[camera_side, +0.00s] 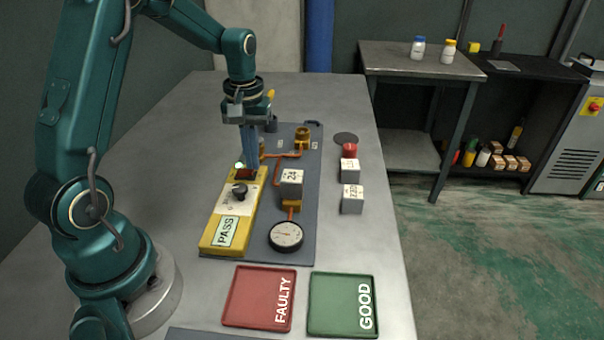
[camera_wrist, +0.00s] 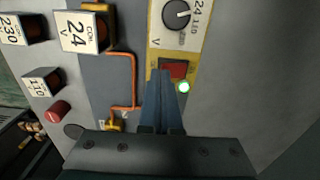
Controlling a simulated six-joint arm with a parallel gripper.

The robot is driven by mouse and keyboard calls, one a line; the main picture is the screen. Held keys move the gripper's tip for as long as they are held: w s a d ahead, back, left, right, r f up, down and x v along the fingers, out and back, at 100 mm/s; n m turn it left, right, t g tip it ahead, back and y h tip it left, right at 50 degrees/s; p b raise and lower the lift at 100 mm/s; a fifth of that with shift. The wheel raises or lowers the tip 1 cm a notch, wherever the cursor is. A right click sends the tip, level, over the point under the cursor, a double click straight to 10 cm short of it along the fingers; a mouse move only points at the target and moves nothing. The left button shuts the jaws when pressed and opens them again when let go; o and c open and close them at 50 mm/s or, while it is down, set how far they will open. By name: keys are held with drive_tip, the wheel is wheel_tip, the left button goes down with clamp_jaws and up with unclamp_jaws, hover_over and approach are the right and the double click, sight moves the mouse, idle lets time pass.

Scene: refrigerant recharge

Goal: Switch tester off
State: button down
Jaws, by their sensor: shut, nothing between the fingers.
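The tester (camera_side: 229,218) is a yellow box with a white face on the grey board, its display reading PASS. It has a black dial (camera_side: 239,190), which also shows in the wrist view (camera_wrist: 176,14). At its far end is a red switch (camera_wrist: 173,68), with a lit green-white lamp (camera_wrist: 184,87) beside it. My gripper (camera_wrist: 163,76) is shut and empty, its blue fingers pointing down at the switch. In the side view my gripper (camera_side: 248,165) is at the tester's far end. The fingertips partly cover the switch; I cannot tell whether they touch it.
A 24 V coil block (camera_side: 291,183) and a round gauge (camera_side: 286,235) are on the board right of the tester. Two more blocks (camera_side: 352,199) and a red cap (camera_side: 349,150) stand farther right. The red FAULTY tray (camera_side: 258,298) and green GOOD tray (camera_side: 340,303) are in front.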

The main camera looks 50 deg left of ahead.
drive_tip(key=shift+f, duration=0.5)
drive_tip(key=shift+r, duration=3.05)
